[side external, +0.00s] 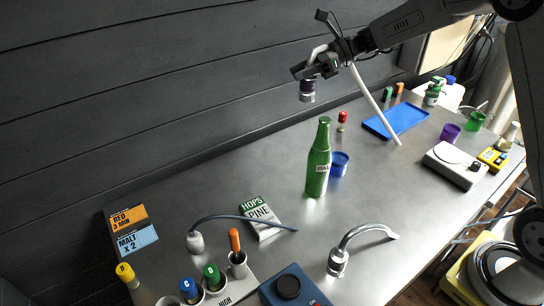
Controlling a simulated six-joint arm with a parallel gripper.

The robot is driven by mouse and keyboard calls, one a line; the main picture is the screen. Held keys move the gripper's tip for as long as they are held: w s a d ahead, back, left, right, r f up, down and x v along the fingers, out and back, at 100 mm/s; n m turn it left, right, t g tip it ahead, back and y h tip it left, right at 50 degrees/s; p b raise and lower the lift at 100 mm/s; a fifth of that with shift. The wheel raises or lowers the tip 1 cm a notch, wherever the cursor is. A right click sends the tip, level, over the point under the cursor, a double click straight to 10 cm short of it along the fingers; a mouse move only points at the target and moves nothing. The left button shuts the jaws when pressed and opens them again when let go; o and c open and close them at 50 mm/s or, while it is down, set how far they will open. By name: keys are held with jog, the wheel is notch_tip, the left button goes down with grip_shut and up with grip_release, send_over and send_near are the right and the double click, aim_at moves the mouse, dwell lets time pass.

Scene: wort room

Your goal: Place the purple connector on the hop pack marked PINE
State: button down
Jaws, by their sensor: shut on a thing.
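My gripper (308,74) is at the upper middle of the side external view, high above the table. It is shut on a small dark, purplish connector (307,93) with a pale band, which hangs below the fingers. The hop pack marked PINE (260,217) lies on the table at lower left of the gripper, with a green HOPS band and a white label. The gripper and connector are well apart from the pack. A grey-blue cable passes across the pack in this view; whether it touches the pack I cannot tell.
A green bottle (318,165) and blue cup (339,164) stand right of the pack. A chrome tap (340,258), a blue box (292,288) and a rack (232,287) with coloured-capped tubes are in front. A blue tray (396,121) and a scale (455,165) are at right.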

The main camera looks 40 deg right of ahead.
jog(key=s+a+r, duration=0.1)
jog(key=s+a, duration=0.8)
jog(key=s+a+f, duration=0.1)
jog(key=s+a, duration=0.2)
jog(key=s, duration=0.4)
jog(key=s+a+f, duration=0.2)
jog(key=s+a, duration=0.1)
jog(key=s, duration=0.3)
jog(key=shift+s+a+f, duration=0.1)
jog(key=shift+a+f, duration=0.05)
jog(key=shift+f, duration=2.1)
jog(key=w+a+f, duration=0.5)
jog(key=w+f, duration=0.4)
jog(key=w, duration=0.3)
jog(key=shift+w+f, duration=0.15)
jog(key=shift+w, duration=0.15)
